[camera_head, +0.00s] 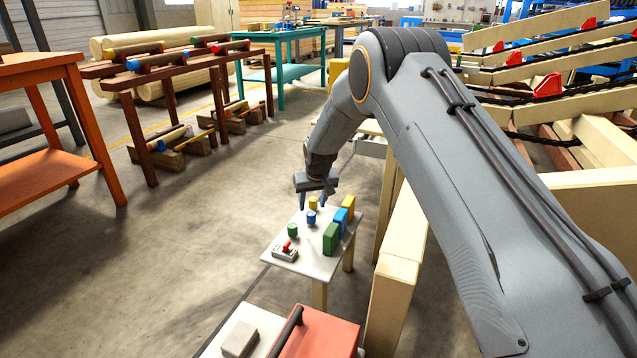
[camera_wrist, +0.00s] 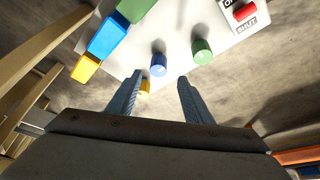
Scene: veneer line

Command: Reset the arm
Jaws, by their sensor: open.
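My gripper (camera_head: 316,198) is open and empty above the far end of a small white table (camera_head: 305,262). In the wrist view its two fingers (camera_wrist: 158,98) are spread apart, with a yellow cylinder (camera_wrist: 145,88) partly hidden behind the left finger. A blue cylinder (camera_head: 311,217) and a green cylinder (camera_head: 292,230) stand on the table. The yellow cylinder also shows in the head view (camera_head: 313,203). My arm reaches in from the right, bent downward at the wrist.
Green (camera_head: 331,238), blue (camera_head: 341,221) and yellow (camera_head: 348,206) blocks line the table's right side. A red switch (camera_head: 287,248) sits near its front. A light wooden beam (camera_head: 402,235) runs close on the right. An orange bench (camera_head: 40,130) stands left; floor between is clear.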

